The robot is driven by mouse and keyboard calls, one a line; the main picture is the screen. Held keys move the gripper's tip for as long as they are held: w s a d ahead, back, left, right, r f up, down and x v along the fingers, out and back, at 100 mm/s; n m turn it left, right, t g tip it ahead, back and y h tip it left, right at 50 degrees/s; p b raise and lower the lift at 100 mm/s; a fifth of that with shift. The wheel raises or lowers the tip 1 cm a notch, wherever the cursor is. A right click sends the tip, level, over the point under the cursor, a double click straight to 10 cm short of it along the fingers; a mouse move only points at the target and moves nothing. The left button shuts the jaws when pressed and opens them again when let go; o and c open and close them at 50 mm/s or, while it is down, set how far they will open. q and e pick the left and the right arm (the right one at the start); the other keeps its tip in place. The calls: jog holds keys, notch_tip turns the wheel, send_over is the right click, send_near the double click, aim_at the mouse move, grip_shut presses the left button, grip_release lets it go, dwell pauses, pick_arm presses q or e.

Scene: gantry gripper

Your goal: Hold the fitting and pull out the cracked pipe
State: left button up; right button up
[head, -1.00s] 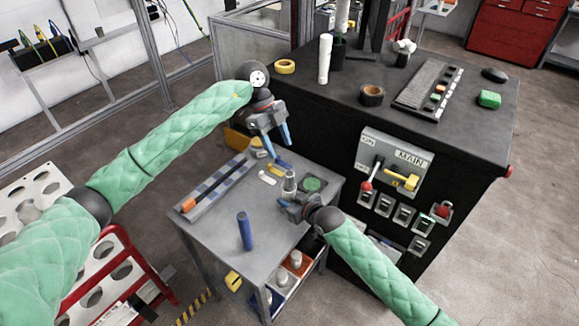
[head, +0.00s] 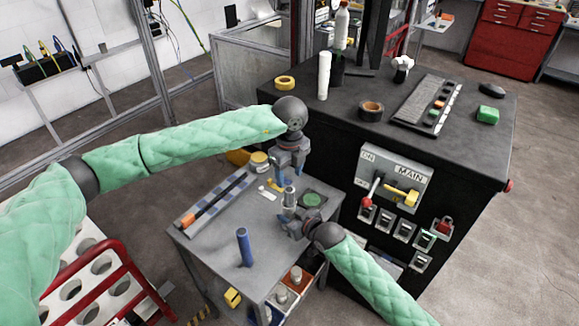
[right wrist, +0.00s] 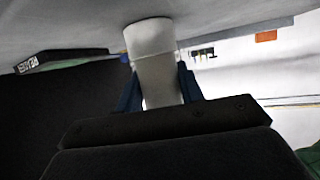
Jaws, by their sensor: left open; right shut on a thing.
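The fitting (head: 289,199) is a small grey upright cylinder on the grey table, near its back right. My right gripper (head: 291,216) is shut on it from the front right. The right wrist view shows the pale fitting (right wrist: 157,70) between the blue fingers of the right gripper (right wrist: 160,92). My left gripper (head: 286,176) is open, pointing down, just above and behind the fitting; its fingers partly hide what is there. I cannot make out a crack or a separate cracked pipe in the fitting. A blue pipe (head: 244,246) stands upright near the table's front.
A long grey-blue rack with an orange-tipped bar (head: 207,208) lies along the table's left. A green round pad (head: 311,200) is right of the fitting.

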aim_at(290, 189)
pick_arm(q)
notch_tip(290, 189, down, 9)
jog(key=shift+f, duration=0.1)
dwell(0.4)
jog(key=c, duration=1.1)
jog(key=shift+r, duration=1.55)
jog(key=shift+r, duration=1.5)
jog(key=shift+r, duration=0.2)
